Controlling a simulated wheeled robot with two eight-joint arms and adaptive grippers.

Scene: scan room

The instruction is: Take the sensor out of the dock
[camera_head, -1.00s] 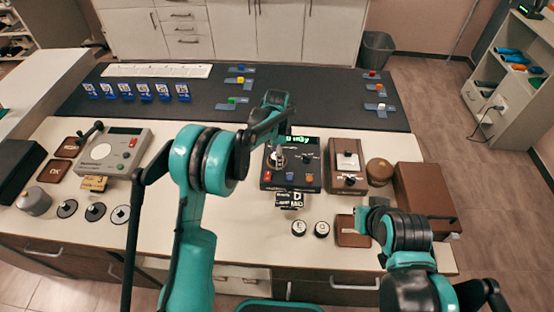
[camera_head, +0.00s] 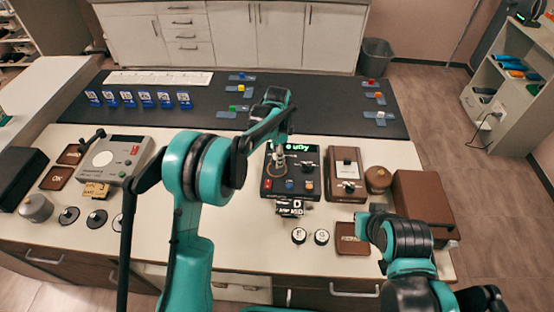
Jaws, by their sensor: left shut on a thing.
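A black control unit (camera_head: 292,188) with a green lit display and several coloured buttons stands on the white bench. My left gripper (camera_head: 279,143) is above the upper left part of this unit, pointing down, and is shut on a small light-coloured thing, likely the sensor (camera_head: 278,153). A dark loop, perhaps a cable, shows just below it on the unit. I cannot tell whether the sensor still touches the dock, as the parts are small and the arm partly covers them. My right gripper (camera_head: 365,222) is low over the right side of the bench, and its fingers are not clear.
A brown unit (camera_head: 346,175) and a brown box (camera_head: 424,205) stand to the right. A grey machine (camera_head: 125,158) with a lever stands at left. Small round weights and brown plates lie along the front. A dark mat (camera_head: 220,113) behind holds blue cards and coloured pieces.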

